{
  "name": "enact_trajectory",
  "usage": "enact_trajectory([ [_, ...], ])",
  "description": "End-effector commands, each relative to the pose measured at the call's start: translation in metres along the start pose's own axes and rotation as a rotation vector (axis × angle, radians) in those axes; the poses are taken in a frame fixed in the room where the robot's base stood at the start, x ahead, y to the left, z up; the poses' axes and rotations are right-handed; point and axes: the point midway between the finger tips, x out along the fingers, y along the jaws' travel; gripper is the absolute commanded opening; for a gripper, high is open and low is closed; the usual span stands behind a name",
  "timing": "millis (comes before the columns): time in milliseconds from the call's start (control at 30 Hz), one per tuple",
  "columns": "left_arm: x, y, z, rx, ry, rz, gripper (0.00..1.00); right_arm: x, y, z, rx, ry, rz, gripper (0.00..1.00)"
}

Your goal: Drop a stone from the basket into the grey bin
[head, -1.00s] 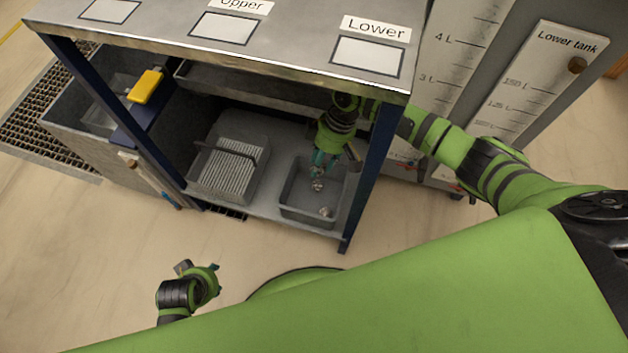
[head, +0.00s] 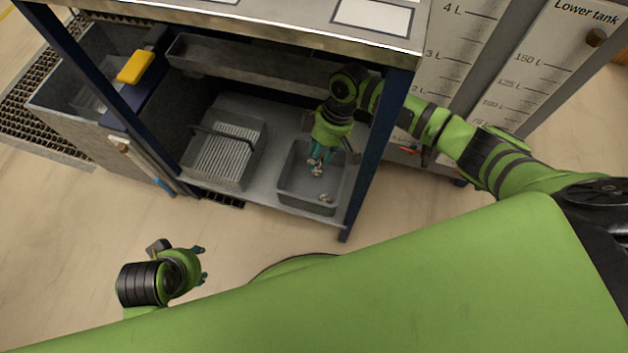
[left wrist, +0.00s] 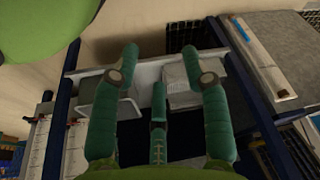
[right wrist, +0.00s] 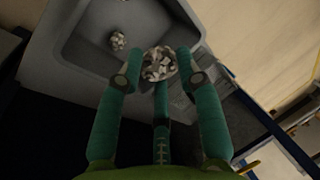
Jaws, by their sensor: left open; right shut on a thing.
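My right gripper (head: 319,160) is shut on a pale, speckled stone (right wrist: 158,64) and holds it over the grey bin (head: 303,199). The held stone also shows small in the head view (head: 317,171). A second stone (head: 326,198) lies on the bin's floor near its front right; the right wrist view shows it too (right wrist: 118,40). The basket (head: 210,177), with a ribbed light floor and a dark handle, stands left of the bin, and I see no stone in it. My left gripper (head: 202,264) is open and empty, in front of the bench over the floor.
The basket and bin stand on the bench's lower shelf (head: 262,195). A blue post (head: 371,150) rises close right of the bin, and the bench top (head: 270,14) overhangs. A grey trough (head: 225,55) runs behind. A tank with a yellow-handled part (head: 136,67) is at left.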

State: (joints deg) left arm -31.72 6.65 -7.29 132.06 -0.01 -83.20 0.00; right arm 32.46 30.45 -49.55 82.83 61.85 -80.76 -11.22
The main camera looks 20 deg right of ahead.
Motion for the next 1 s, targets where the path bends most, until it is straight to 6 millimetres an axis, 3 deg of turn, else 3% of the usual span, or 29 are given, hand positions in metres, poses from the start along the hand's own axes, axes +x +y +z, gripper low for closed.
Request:
enact_trajectory([
  [133, -0.021, -0.001, -0.001, -0.001, 0.018, -0.003, 0.46, 0.009, 0.003, 0.001, 0.000, 0.000, 0.000, 0.03],
  [700, -0.038, 0.012, -0.086, 0.035, 0.423, 0.005, 0.46, 0.020, 0.006, 0.003, 0.000, 0.000, 0.001, 0.03],
  [1000, -0.056, 0.019, -0.117, 0.047, 0.590, 0.013, 0.46, 0.024, 0.007, 0.004, 0.000, 0.000, 0.001, 0.03],
])
